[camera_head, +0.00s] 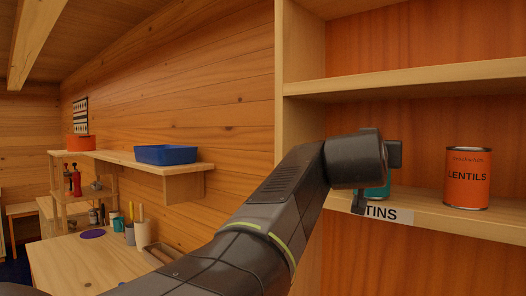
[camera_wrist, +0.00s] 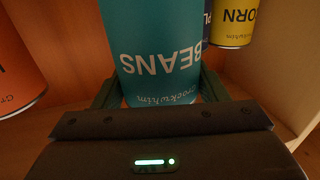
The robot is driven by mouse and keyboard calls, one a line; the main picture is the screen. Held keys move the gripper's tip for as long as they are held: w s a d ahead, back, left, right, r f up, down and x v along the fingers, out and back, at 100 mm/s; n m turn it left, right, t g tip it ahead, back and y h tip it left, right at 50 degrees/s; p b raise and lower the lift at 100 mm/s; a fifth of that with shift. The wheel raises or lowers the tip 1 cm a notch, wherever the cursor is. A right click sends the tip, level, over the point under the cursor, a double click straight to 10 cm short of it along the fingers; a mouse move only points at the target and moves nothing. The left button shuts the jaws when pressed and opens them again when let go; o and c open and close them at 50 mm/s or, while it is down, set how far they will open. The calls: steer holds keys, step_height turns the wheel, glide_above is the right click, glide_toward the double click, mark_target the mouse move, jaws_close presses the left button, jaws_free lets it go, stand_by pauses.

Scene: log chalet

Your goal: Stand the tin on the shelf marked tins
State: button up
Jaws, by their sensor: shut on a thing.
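The teal tin lettered BEANS (camera_wrist: 155,60) is between the two fingers of my gripper (camera_wrist: 157,92), which is shut on it. In the wrist view its lettering is upside down. In the head view only a teal sliver of the tin (camera_head: 378,191) shows behind my gripper (camera_head: 362,195), at the shelf (camera_head: 430,208) with the TINS label (camera_head: 388,214) on its front edge. I cannot tell whether the tin's base touches the shelf.
An orange LENTILS tin (camera_head: 467,178) stands on the same shelf to the right. The wrist view also shows a yellow CORN tin (camera_wrist: 234,22) and part of a dark blue tin (camera_wrist: 207,20). The shelf above (camera_head: 430,80) is bare where seen. The upright side panel (camera_head: 287,90) bounds the left.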

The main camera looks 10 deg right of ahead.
steer(key=shift+f, duration=0.2)
steer(key=o, duration=1.3)
steer(key=shift+d, duration=0.1)
steer(key=shift+r, duration=0.1)
steer(key=shift+r, duration=0.15)
steer(key=shift+s+a, duration=0.2)
steer(key=shift+a, duration=0.05)
steer(key=b+v, duration=0.3)
steer(key=v, duration=0.8)
steer(key=shift+a, duration=0.2)
steer(key=shift+s, duration=0.1)
